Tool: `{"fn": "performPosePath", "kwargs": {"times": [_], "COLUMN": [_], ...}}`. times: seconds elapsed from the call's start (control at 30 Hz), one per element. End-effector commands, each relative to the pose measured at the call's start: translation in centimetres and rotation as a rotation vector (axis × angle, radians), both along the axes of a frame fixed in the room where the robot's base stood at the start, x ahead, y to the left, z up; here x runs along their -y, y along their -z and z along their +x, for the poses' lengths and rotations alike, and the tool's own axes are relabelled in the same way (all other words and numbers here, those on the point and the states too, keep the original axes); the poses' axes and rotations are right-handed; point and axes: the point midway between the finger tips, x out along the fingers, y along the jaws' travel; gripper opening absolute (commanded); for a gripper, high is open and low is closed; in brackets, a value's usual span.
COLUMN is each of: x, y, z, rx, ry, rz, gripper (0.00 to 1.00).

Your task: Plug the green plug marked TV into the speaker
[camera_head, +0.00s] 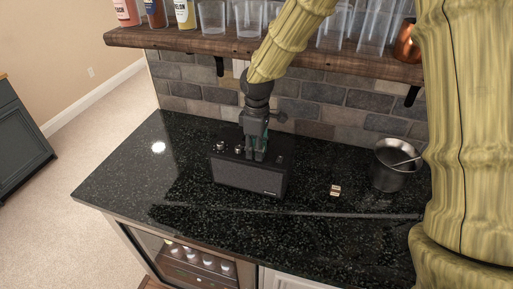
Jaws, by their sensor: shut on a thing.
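The black speaker (248,178), a box with a dark grille front and small knobs on its top, stands on the counter near the wall. My gripper (256,156) points down over the middle of the speaker's top, with its fingertips at or just above the top's surface. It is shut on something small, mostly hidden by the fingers. A little green shows there, fitting the green plug, but I cannot read any TV mark. I cannot tell whether the plug is in a socket or only near the speaker.
The black speckled counter (120,185) is clear to the left of the speaker. A small light-coloured block (336,190) and a metal bucket (388,178) are to the right. A wooden shelf (215,42) with glasses and bottles hangs above, close to my arm.

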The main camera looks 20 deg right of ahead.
Motion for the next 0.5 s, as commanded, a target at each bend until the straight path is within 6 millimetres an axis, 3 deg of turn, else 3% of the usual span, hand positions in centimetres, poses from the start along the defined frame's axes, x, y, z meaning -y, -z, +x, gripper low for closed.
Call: {"fn": "performPosePath", "kwargs": {"times": [0.2,0.23,0.33,0.5], "x": [-0.03,-0.03,-0.01,0.04], "y": [0.66,0.68,0.73,0.68], "z": [-0.42,-0.43,-0.46,-0.43], "rx": [-0.011,-0.011,-0.012,-0.011], "ry": [0.0,0.0,0.0,0.0], "rz": [0.0,0.0,0.0,-0.001], "gripper": [0.06,0.35,0.53,0.54]}}
